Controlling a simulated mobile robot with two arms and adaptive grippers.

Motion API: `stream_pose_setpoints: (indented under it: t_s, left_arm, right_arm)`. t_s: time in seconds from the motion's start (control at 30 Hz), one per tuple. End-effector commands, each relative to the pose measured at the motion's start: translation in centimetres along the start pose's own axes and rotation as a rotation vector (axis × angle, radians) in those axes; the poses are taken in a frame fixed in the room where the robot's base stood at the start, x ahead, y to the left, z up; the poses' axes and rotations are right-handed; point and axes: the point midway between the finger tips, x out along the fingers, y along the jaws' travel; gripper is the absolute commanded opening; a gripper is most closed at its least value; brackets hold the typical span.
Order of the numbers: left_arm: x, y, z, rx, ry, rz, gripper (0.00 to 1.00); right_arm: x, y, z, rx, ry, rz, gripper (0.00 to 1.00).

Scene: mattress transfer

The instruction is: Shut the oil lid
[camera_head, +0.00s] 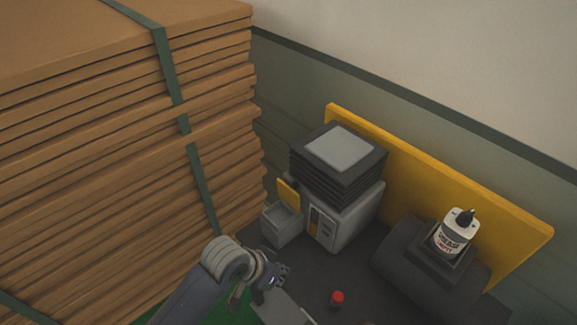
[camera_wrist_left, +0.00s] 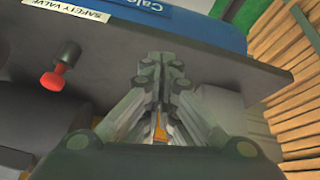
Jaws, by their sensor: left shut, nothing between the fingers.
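A small yellow flap (camera_head: 289,193), which looks like the oil lid, stands tilted up at the back of a small grey box (camera_head: 281,226). The box top looks open. My left gripper (camera_head: 283,274) is shut and empty, in front of and below the box, apart from the flap. In the left wrist view its fingers (camera_wrist_left: 164,62) meet at the tips, in front of a dark panel edge. I cannot make out the lid for sure in that view. My right gripper is not in view.
A red knob (camera_head: 337,297) sticks up right of my left gripper; it also shows in the left wrist view (camera_wrist_left: 53,81). A grey ribbed unit (camera_head: 349,222) adjoins the box. A grease bottle (camera_head: 456,236) stands at the right. Stacked brown boards (camera_head: 110,150) fill the left.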

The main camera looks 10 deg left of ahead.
Motion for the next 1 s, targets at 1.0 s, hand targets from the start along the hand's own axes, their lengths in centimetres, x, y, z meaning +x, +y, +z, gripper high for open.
stream_pose_setpoints:
  t_s: [1.0]
  left_arm:
    - [-9.0, -3.8, -18.5, 0.234, -0.014, 0.032, 0.00]
  right_arm:
    - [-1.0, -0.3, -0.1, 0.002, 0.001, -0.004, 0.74]
